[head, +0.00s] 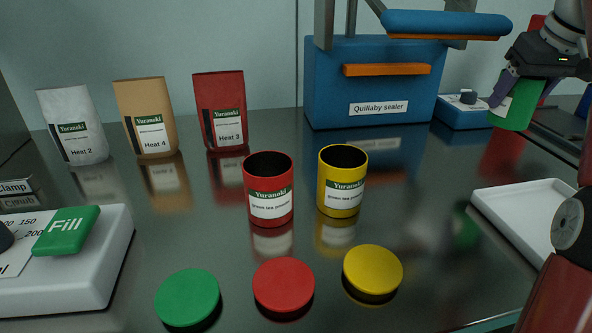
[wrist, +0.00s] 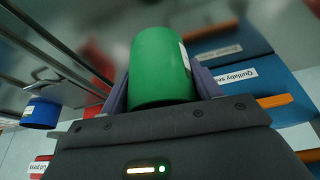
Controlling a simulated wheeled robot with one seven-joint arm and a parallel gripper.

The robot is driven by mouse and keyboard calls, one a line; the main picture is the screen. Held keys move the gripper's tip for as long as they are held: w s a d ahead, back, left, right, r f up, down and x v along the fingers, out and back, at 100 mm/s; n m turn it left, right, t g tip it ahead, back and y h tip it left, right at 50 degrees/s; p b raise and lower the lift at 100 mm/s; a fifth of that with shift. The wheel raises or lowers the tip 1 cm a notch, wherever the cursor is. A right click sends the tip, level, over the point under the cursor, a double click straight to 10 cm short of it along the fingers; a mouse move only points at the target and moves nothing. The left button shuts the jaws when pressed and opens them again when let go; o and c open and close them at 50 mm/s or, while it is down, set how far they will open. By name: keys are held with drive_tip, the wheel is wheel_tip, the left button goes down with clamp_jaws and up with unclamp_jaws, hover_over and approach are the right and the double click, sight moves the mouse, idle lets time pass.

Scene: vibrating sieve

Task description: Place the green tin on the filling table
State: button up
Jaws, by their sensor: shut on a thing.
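The green tin (head: 516,106) is held in my gripper (head: 517,88) at the upper right of the head view, raised above the table and slightly tilted. Part of a white label shows on its side. In the wrist view the green tin (wrist: 160,66) sits between the two purple fingers of my gripper (wrist: 160,88), which are shut on it. A shiny dark table (head: 400,225) spreads below; I cannot tell whether it is the filling table.
A red tin (head: 268,197) and a yellow tin (head: 342,190) stand open mid-table, with green (head: 188,297), red (head: 284,285) and yellow (head: 372,269) lids in front. A white tray (head: 525,200) lies right. The blue Quillaby sealer (head: 330,85) stands behind. The Fill device (head: 110,255) is left.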

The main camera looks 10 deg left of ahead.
wheel_tip(320, 180, down, 10)
drive_tip(key=b, duration=0.4)
drive_tip(key=shift+d+b, duration=0.1)
drive_tip(key=shift+b, duration=0.2)
drive_tip(key=shift+f, duration=0.2)
drive_tip(key=o, duration=1)
drive_tip(key=shift+s+r, duration=0.1)
drive_tip(key=shift+r, duration=0.4)
drive_tip(key=p+v, duration=0.4)
drive_tip(key=v, duration=0.7)
drive_tip(key=shift+s+r, duration=0.15)
drive_tip(key=shift+s, duration=0.05)
